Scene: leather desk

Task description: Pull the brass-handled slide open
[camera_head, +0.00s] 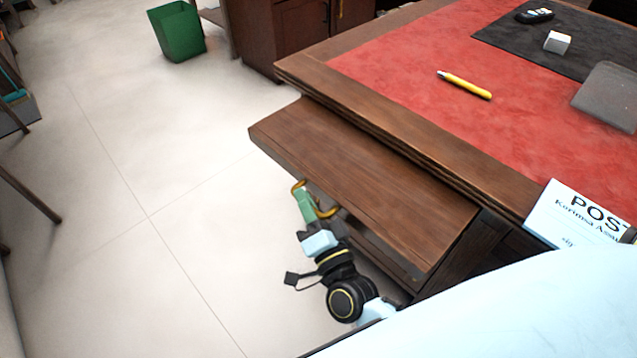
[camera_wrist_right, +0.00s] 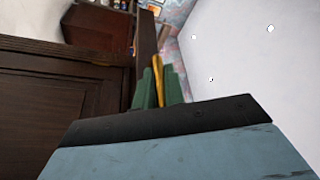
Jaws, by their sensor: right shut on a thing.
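The wooden slide (camera_head: 365,190) sticks out from under the desk's top edge, well extended on its left side. Its curved brass handle (camera_head: 327,212) is on the slide's front edge. My right gripper (camera_head: 304,201) is at the handle, with its green fingers shut on it. In the right wrist view the brass handle (camera_wrist_right: 158,75) shows between the green fingers (camera_wrist_right: 160,90). The slide's edge (camera_wrist_right: 144,50) runs upward behind them. My left gripper is not in view.
The desk's red leather top (camera_head: 420,70) holds a yellow pen (camera_head: 464,84), a dark mat (camera_head: 510,40), a small white block (camera_head: 557,42) and a grey flat object (camera_head: 608,95). A paper sign (camera_head: 580,215) is at the near right. Open floor lies left; a green bin (camera_head: 177,32) stands beyond.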

